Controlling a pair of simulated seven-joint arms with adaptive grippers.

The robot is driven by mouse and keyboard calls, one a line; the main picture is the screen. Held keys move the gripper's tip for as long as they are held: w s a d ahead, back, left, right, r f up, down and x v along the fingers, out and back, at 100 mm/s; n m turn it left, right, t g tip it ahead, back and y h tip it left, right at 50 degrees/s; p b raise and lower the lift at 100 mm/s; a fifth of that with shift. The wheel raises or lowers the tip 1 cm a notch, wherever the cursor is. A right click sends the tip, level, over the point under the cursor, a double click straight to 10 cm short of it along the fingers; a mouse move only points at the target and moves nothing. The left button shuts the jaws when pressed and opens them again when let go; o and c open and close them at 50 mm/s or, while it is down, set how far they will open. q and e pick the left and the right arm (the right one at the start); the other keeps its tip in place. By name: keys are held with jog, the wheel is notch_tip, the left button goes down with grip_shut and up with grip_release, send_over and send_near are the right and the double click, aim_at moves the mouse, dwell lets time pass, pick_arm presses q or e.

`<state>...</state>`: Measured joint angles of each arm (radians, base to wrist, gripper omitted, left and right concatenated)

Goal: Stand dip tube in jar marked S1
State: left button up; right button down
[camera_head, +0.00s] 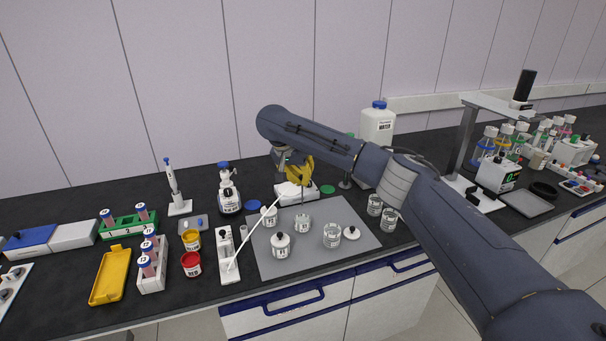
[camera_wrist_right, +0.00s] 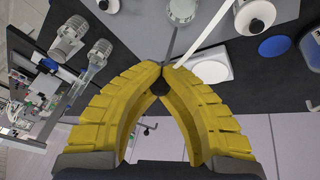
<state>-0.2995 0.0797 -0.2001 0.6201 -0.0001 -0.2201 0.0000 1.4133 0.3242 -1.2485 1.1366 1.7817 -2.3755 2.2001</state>
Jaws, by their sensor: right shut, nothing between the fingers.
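The dip tube looks like a thin white rod (camera_head: 246,240), tilted, with its lower end at a white rack (camera_head: 225,249). In the right wrist view the rod (camera_wrist_right: 205,35) runs up and right from beside my fingertips. My right gripper (camera_head: 297,182) has yellow fingers, which also show in the wrist view (camera_wrist_right: 162,66). They are shut and empty, above the back of the grey mat. Glass jars stand on the mat: one open (camera_head: 332,236), one open farther back (camera_head: 303,223) and one with a black-knobbed lid (camera_head: 281,246). Their labels are too small to read. My left gripper is out of view.
A white device with a round plate (camera_wrist_right: 210,68) stands close by my right fingers. Two more jars (camera_head: 375,205) (camera_head: 390,220) stand at the mat's right edge. A loose lid (camera_head: 351,232) lies on the mat. Red (camera_head: 191,264) and yellow (camera_head: 192,240) pots stand left of the white rack.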

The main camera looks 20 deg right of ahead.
jog(key=shift+f, duration=4.6)
jog(key=c, duration=0.9)
grip_release()
jog(key=shift+c, duration=0.2)
jog(key=shift+r, duration=3.5)
jog(key=shift+f, duration=0.1)
